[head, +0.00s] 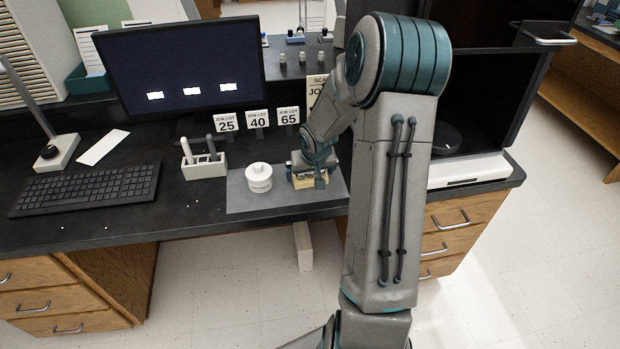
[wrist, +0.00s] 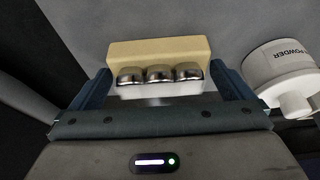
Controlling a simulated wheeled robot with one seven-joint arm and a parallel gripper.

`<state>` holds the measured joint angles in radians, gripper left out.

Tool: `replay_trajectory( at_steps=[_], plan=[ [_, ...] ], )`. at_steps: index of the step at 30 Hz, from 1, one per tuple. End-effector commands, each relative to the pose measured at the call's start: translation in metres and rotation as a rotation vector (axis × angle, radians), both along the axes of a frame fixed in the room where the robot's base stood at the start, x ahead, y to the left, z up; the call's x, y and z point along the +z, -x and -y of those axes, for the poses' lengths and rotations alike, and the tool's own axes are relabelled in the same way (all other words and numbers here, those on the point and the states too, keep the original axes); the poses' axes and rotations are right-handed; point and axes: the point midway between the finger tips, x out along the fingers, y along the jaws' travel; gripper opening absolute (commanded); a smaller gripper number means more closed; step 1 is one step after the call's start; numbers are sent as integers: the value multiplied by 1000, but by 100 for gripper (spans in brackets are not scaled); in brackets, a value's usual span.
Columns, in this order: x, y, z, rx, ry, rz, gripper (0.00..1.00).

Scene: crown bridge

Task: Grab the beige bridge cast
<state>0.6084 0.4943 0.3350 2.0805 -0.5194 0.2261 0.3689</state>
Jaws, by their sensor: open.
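The beige bridge cast (wrist: 158,52) is a block with three shiny metal crowns (wrist: 159,73) along its near side. It rests on the grey mat (head: 240,197). My gripper (wrist: 162,92) is open over it, with one finger beyond each end of the row of crowns. The jaws are not shut on the cast. In the head view my gripper (head: 307,175) is low over the mat, and the cast (head: 301,184) shows only in part beneath it.
A white powder jar (wrist: 283,70) stands close beside my gripper; it also shows in the head view (head: 259,178). A holder with upright tools (head: 204,165) is to its left. Job lot cards (head: 257,119) stand behind. The keyboard (head: 88,188) lies far left.

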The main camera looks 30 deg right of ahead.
Motion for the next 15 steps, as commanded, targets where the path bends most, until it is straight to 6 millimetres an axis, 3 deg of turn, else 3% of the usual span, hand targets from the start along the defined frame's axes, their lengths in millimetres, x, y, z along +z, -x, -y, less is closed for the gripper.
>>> replay_trajectory(
  at_steps=[10,15],
  plan=[
    [-7,-3,1,0,1,1,97],
    [-7,-3,1,0,1,1,54]
  ],
)
